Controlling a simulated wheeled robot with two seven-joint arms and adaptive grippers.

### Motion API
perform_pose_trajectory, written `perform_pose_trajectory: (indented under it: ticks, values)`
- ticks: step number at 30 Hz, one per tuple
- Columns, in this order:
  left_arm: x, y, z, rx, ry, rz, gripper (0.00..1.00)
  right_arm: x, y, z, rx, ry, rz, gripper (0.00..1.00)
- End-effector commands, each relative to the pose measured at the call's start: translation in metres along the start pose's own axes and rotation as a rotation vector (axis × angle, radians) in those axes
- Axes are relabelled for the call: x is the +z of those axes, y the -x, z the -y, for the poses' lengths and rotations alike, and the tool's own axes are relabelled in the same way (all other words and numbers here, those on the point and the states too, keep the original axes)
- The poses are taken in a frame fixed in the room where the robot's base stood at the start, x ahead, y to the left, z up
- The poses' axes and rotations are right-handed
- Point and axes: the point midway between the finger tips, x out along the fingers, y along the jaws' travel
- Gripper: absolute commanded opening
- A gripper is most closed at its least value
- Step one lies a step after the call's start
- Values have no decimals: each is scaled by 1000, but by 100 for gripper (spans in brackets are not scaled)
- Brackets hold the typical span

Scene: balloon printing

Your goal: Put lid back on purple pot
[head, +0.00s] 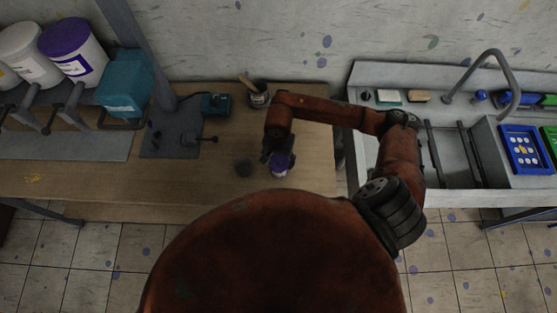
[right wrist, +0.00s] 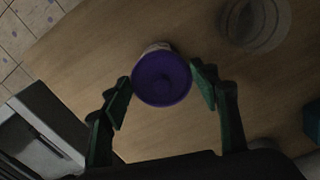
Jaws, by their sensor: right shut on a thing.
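The small purple pot (head: 279,172) stands on the wooden table, with a pale labelled body. A purple lid (right wrist: 162,80) covers its top in the right wrist view, with a darker round area in its middle. The pale body (right wrist: 157,47) shows behind the lid's far edge. I cannot tell whether the lid is fully seated. My right gripper (right wrist: 165,92) has its green fingers on both sides of the lid, shut on it. In the head view my right gripper (head: 272,155) is at the pot's upper left. My left gripper is not in view.
A dark can (head: 258,95) with a brush and a teal device (head: 216,104) stand further back. A grey stand (head: 175,135) is to the left, a sink (head: 450,150) to the right.

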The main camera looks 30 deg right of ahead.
Motion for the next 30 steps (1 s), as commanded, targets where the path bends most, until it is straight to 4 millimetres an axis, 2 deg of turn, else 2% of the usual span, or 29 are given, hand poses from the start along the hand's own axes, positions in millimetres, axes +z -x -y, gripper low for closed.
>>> perform_pose_trajectory:
  ticks: [4, 5, 13, 19, 27, 30]
  values:
    - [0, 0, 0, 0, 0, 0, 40, 0, 0, 0, 0, 0, 0, 46]
    - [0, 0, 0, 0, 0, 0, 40, 0, 0, 0, 0, 0, 0, 57]
    - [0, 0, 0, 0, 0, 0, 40, 0, 0, 0, 0, 0, 0, 75]
    - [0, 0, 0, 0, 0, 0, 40, 0, 0, 0, 0, 0, 0, 76]
    - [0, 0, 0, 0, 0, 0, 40, 0, 0, 0, 0, 0, 0, 93]
    - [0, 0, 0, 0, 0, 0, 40, 0, 0, 0, 0, 0, 0, 93]
